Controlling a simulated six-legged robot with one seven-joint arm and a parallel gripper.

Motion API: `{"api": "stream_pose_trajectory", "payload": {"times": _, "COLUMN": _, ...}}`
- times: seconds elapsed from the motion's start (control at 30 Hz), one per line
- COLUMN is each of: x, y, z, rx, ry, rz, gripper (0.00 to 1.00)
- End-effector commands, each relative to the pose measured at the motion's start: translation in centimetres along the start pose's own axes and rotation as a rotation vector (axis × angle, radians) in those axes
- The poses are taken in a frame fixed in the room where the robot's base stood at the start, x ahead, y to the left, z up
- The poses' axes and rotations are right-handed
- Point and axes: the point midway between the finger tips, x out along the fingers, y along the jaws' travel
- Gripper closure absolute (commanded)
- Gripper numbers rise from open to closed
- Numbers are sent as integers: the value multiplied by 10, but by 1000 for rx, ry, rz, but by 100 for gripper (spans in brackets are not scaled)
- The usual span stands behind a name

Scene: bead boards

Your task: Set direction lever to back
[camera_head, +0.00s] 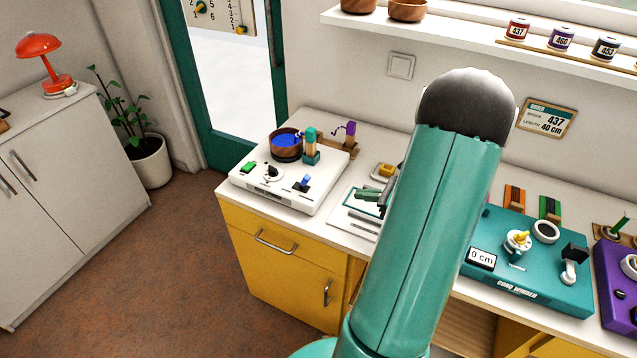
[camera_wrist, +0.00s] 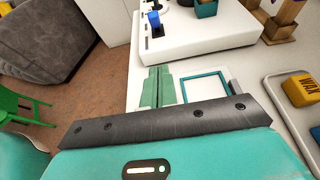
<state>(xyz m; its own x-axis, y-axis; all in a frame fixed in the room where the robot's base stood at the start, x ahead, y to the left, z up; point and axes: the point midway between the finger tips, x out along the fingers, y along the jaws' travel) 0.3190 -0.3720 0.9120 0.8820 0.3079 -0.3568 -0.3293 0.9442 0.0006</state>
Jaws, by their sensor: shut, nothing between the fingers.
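A white machine (camera_head: 292,182) stands on the left of the counter. It carries a blue lever (camera_head: 303,182), a black lever or knob (camera_head: 272,172) and a green switch (camera_head: 248,167); I cannot read which is the direction lever. In the wrist view the blue lever (camera_wrist: 154,20) stands in a dark slot on the white machine (camera_wrist: 200,40). A teal cord winder (camera_head: 500,280) at the right has a yellow-topped knob (camera_head: 518,240) and a black-handled crank (camera_head: 573,258). My gripper (camera_head: 368,194) is shut and empty, right of the white machine; its green fingers (camera_wrist: 158,84) point at it.
A teal-framed tray (camera_wrist: 205,84) and a wax block (camera_wrist: 300,91) lie near my gripper. My arm hides part of the counter.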

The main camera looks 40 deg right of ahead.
Motion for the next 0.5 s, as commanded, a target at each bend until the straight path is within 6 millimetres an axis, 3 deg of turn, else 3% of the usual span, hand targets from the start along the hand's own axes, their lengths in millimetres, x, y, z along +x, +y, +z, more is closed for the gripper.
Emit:
{"api": "stream_pose_trajectory", "payload": {"times": 0.27, "x": 25, "y": 0, "z": 1, "rx": -1, "ry": -1, "rz": 7, "gripper": 100}}
{"api": "stream_pose_trajectory", "payload": {"times": 0.5, "x": 74, "y": 0, "z": 2, "rx": -2, "ry": 0, "rz": 10, "gripper": 100}}
